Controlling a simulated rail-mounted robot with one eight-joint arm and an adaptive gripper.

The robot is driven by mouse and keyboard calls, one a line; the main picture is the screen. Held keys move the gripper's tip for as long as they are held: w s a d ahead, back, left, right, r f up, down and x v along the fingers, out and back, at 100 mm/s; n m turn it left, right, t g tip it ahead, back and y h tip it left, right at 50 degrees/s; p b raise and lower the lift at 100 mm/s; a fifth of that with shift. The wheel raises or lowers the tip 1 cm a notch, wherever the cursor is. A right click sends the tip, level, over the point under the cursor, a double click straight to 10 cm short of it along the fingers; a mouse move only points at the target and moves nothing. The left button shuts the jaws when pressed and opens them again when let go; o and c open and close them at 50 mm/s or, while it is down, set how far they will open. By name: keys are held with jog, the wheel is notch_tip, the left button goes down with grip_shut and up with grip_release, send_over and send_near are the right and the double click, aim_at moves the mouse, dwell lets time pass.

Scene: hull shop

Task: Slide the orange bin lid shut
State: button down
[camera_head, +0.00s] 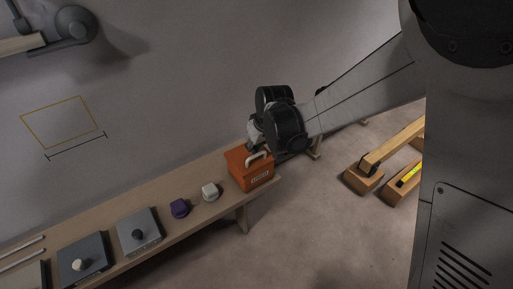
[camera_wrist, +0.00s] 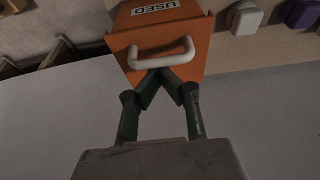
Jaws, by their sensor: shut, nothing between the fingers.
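The orange bin (camera_head: 243,176) stands near the right end of the bench. Its orange lid (camera_wrist: 127,48) carries a white bar handle (camera_wrist: 161,56), which also shows in the head view (camera_head: 257,159). The front label reading "USED" (camera_wrist: 153,8) is at the top of the wrist view. My gripper (camera_wrist: 160,73) is shut with nothing between its fingers. Its fingertips are right at the handle's lower edge in the wrist view; I cannot tell whether they touch it. In the head view my gripper (camera_head: 250,146) is above the lid's back part. How far the lid is open is not clear.
The wooden bench (camera_head: 213,214) also holds a white knob (camera_head: 210,192), a purple knob (camera_head: 180,208) and grey panels with knobs (camera_head: 139,231) to the left. The wall (camera_head: 150,110) runs behind it.

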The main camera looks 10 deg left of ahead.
aim_at(250, 153)
jog(key=shift+w+a+r, duration=0.4)
jog(key=shift+w+a, duration=0.15)
jog(key=shift+w, duration=0.05)
jog(key=shift+w+a+r, duration=0.35)
jog(key=shift+w+a, duration=0.2)
jog(key=shift+w, duration=0.05)
jog(key=s+d+r+m+t+p, duration=0.1)
jog(key=s+d+r+m+p, duration=0.3)
jog(key=d+r, duration=1.05)
jog(key=s+d+r+m+t+h, duration=0.1)
jog(key=s+d+r+m, duration=0.1)
jog(key=s+d, duration=0.8)
jog(key=s+d+r+m+t+h+p, duration=0.1)
jog(key=s+d+r+m+t+h, duration=0.1)
jog(key=s+d, duration=0.8)
jog(key=shift+d+r+m, duration=0.7)
jog(key=shift+d+r, duration=0.2)
jog(key=shift+r, duration=0.5)
